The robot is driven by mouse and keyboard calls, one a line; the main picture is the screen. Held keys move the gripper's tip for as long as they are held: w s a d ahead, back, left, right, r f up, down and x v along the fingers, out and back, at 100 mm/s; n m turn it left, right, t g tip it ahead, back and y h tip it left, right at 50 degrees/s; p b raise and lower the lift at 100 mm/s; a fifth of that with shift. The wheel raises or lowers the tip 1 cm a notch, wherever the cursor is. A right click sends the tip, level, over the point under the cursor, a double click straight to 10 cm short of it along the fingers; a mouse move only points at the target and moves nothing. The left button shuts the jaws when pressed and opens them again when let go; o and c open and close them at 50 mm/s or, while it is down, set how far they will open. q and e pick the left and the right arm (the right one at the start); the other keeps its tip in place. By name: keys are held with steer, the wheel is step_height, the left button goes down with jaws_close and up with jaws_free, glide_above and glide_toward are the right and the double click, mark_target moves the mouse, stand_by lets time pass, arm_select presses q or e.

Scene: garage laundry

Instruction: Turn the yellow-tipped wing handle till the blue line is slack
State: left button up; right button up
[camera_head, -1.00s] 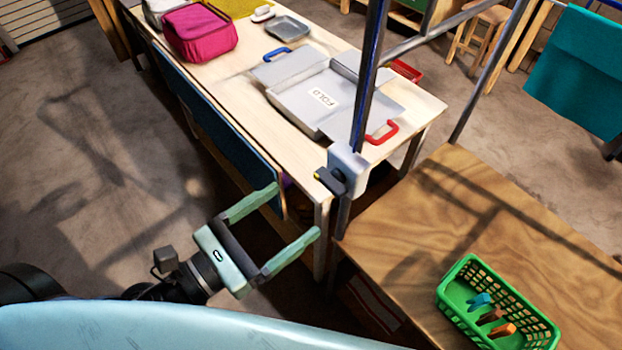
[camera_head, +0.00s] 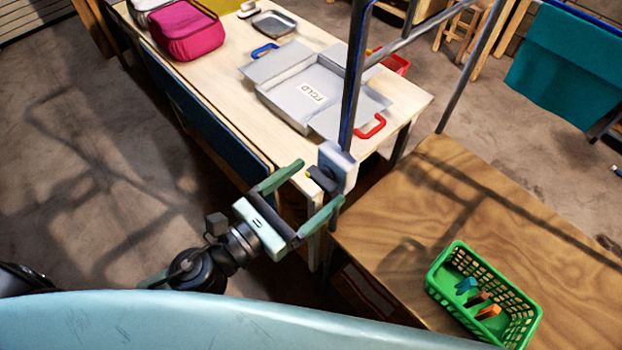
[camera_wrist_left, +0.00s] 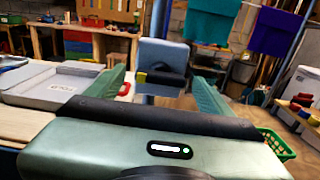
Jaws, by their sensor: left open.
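The wing handle (camera_head: 322,180) is a small dark bar with a yellow tip, mounted on a pale grey block (camera_head: 337,163) on the metal post. In the left wrist view the dark handle (camera_wrist_left: 165,80) lies nearly level, its yellow tip at the left end, in front of the grey block (camera_wrist_left: 163,56). My left gripper (camera_head: 320,184) is open, its two green fingers on either side of the handle; I cannot tell whether they touch it. A blue line (camera_head: 350,90) runs along the post; its tension cannot be told. My right gripper is not in view.
A pale table with a grey folding board (camera_head: 312,92) stands behind the post. A brown wooden table (camera_head: 470,215) holds a green basket (camera_head: 440,290) with several pegs at the right. A teal cloth (camera_head: 567,75) hangs at the upper right.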

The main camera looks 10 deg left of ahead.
arm_select(q)
steer(key=c, duration=1.4)
